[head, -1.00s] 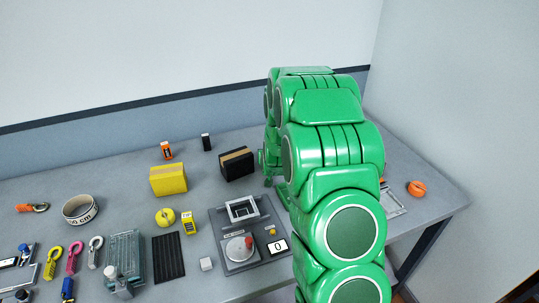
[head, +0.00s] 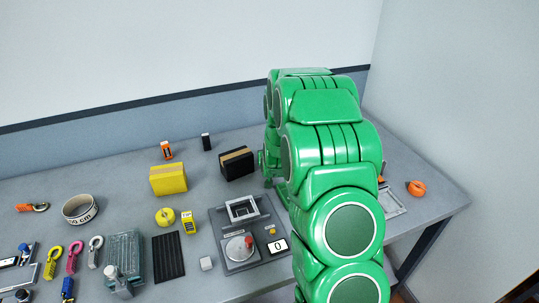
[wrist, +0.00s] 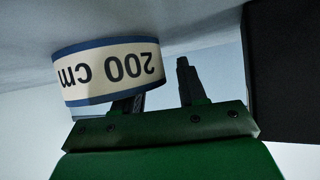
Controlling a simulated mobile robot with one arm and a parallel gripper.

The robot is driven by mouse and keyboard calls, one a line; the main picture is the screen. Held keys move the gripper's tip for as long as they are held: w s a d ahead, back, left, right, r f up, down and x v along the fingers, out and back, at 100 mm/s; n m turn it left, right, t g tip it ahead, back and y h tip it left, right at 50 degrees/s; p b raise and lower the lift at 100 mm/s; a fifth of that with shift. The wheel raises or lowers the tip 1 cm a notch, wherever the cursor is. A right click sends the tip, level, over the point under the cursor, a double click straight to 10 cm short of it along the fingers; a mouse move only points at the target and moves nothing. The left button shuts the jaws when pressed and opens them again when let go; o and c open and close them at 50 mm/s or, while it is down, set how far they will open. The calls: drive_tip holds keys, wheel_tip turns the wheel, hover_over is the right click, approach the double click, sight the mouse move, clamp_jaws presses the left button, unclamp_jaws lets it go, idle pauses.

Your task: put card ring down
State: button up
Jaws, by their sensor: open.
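A card ring (wrist: 108,72), a white band with blue edges marked "200 cm", shows upside down in the wrist view. It appears to rest against the grey table surface (wrist: 200,25) at the top of that picture. My gripper (wrist: 158,80) is open at the ring's right side. Its left finger runs behind the ring's band, which hides the tip, and its right finger stands clear to the right. I cannot tell whether a finger touches the ring. In the head view my green arm hides the gripper and this ring. Another card ring (head: 80,209), ending in "0 cm", lies at the left.
A dark block (wrist: 288,75) stands close on the right in the wrist view. In the head view, a black box (head: 237,163), a yellow box (head: 168,180) and a grey device (head: 241,252) stand left of my arm. An orange roll (head: 416,188) lies at the right end.

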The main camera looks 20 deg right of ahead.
drive_tip(key=shift+r, duration=0.1)
drive_tip(key=shift+v, duration=3.75)
drive_tip(key=shift+s+a+r, duration=0.1)
drive_tip(key=shift+s+a, duration=0.15)
drive_tip(key=s+a+r+n+g+y, duration=0.1)
drive_tip(key=s+a+r+g, duration=0.3)
drive_tip(key=s, duration=0.5)
drive_tip(key=s+a+r+n+g+y, duration=0.1)
drive_tip(key=s+a+r+g+y, duration=0.2)
drive_tip(key=s+a, duration=0.45)
drive_tip(key=s+a+r+g, duration=0.1)
drive_tip(key=s+r+g, duration=0.2)
drive_tip(key=s, duration=1.2)
drive_tip(key=s+r+n+g+h, duration=0.1)
drive_tip(key=s+r+g, duration=0.2)
drive_tip(key=s, duration=1.2)
wheel_tip(320, 180, up, 3)
drive_tip(key=shift+s+a+r+g, duration=0.2)
drive_tip(key=shift+s+a+g, duration=0.1)
drive_tip(key=shift+s+a, duration=0.1)
